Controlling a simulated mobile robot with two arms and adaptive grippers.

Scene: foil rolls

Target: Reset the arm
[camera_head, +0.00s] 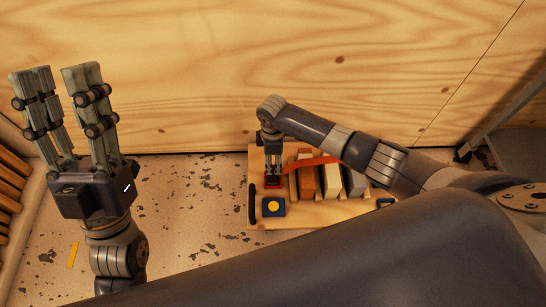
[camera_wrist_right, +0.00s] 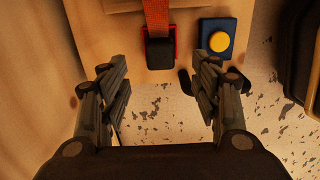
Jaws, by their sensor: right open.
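My left gripper (camera_head: 56,72) is raised at the left of the head view, fingers pointing up. Its two finger groups stand apart with nothing between them. My right arm reaches in from the right over the wooden board (camera_head: 308,213). My right gripper (camera_head: 272,172) points down at the board's left part, near a red and black buckle (camera_head: 273,181). In the right wrist view my right gripper (camera_wrist_right: 158,78) is open and empty, and the buckle (camera_wrist_right: 160,52) lies beyond the fingertips, apart from them. An orange strap (camera_wrist_right: 156,14) runs into the buckle.
A blue block with a yellow button (camera_head: 273,206) is on the board beside the buckle. Several upright blocks (camera_head: 331,181) stand to its right, under the orange strap (camera_head: 318,161). A wooden wall (camera_head: 220,70) closes the back. The speckled floor (camera_head: 190,220) left of the board is mostly clear.

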